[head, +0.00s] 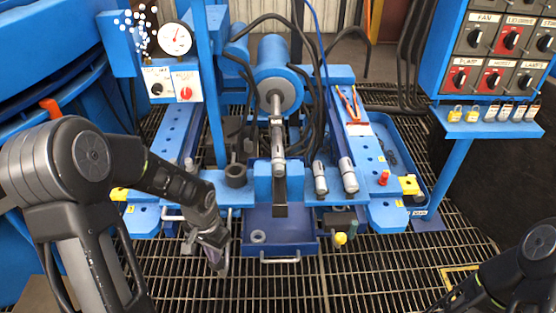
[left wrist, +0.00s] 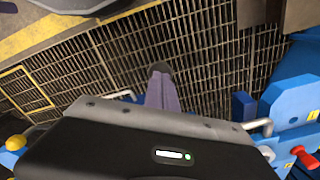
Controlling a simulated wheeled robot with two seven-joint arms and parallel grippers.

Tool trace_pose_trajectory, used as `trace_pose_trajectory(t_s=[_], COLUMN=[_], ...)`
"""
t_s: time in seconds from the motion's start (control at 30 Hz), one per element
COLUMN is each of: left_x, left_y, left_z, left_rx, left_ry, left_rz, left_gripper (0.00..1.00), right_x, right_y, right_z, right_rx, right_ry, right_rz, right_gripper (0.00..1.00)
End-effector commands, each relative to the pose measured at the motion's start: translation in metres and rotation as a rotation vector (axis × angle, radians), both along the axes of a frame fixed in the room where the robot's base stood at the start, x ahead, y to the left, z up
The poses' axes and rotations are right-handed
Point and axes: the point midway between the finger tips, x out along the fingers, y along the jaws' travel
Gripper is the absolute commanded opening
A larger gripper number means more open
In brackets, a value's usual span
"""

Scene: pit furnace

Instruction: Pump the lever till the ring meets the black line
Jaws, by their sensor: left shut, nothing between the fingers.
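My left gripper (head: 222,270) points down over the floor grating, left of the blue drawer, and is shut and empty. In the left wrist view its closed fingers (left wrist: 160,88) show against the grating. A yellow ball knob (head: 340,238) sits by a dark block below the blue frame; I cannot tell whether it belongs to the lever. A blue cylinder (head: 278,75) has a steel rod (head: 277,125) reaching toward me. I cannot make out the black line or say for sure which part is the ring. My right gripper is out of view.
The blue drawer (head: 290,242) with a front handle holds a small grey ring-shaped piece (head: 258,237). A gauge (head: 174,39) stands above a switch box at left. A control panel (head: 500,50) with padlocks stands at right. Open floor grating (head: 400,265) lies in front.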

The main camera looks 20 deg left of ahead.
Motion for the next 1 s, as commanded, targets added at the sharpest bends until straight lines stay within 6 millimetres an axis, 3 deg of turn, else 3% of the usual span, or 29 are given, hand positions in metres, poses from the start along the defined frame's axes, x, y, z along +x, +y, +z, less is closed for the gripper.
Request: trace_pose_trajectory(t_s=[0.17,0.5,0.6,1.0], left_x=[0.001,0.019,0.022,0.024], left_y=[0.000,0.007,0.008,0.009], left_z=[0.009,0.092,0.107,0.106], left_rx=[-0.001,0.000,0.000,-0.001], left_ry=[0.002,0.001,0.002,0.002], left_rz=[0.000,0.000,-0.001,0.000], left_gripper=[0.00,0.00,0.00,0.00], right_x=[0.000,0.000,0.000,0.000], right_y=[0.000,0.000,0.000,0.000], right_z=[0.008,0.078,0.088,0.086], right_rx=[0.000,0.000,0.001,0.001], right_ry=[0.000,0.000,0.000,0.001], right_rz=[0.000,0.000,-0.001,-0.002], right_gripper=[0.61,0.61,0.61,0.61])
